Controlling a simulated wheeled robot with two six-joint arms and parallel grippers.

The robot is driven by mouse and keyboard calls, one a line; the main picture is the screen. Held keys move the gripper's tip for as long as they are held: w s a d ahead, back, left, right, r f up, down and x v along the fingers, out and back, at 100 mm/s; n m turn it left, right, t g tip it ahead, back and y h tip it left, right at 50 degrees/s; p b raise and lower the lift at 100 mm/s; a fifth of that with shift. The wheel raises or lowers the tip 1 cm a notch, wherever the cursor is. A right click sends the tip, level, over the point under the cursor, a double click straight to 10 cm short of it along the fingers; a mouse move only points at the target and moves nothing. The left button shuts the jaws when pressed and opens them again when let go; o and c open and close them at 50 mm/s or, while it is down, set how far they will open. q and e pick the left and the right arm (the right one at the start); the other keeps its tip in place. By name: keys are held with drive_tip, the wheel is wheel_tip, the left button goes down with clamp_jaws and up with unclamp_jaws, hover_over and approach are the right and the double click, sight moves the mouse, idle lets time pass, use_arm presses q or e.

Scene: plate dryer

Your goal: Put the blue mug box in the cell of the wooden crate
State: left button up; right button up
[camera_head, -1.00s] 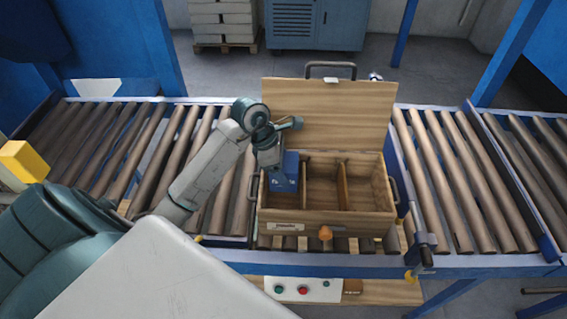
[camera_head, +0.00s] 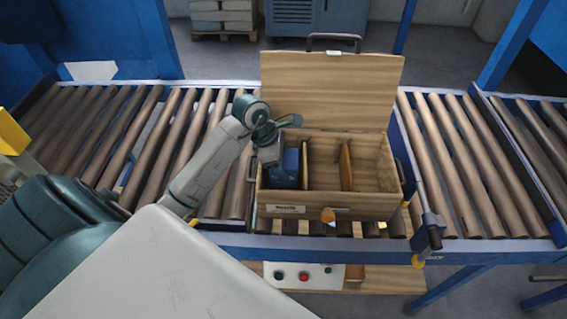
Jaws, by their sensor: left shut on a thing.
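The wooden crate (camera_head: 340,207) stands on the roller conveyor with its lid raised at the back. Dividers split it into several cells. The blue mug box (camera_head: 285,170) is inside the left cell, low between the left wall and the first divider. My left gripper (camera_head: 271,157) reaches down at that cell's left side and is shut on the blue box. The fingertips and the box's bottom are partly hidden, so I cannot tell whether it touches the cell floor. The middle and right cells look empty. My right gripper is not in view.
The raised lid (camera_head: 331,95) blocks the crate's back side. A dark clamp-like post (camera_head: 432,225) stands right of the crate. A button panel (camera_head: 303,275) sits below the front edge. Bare rollers (camera_head: 455,165) lie on both sides.

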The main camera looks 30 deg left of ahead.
use_arm(q)
drive_tip(key=shift+f, duration=0.15)
drive_tip(key=o, duration=1.3)
drive_tip(key=b+v, duration=0.2)
drive_tip(key=v, duration=0.8)
drive_tip(key=shift+s+a+r+b, duration=0.1)
drive_tip(key=shift+a+r+b, duration=0.05)
drive_tip(key=shift+r+b, duration=0.25)
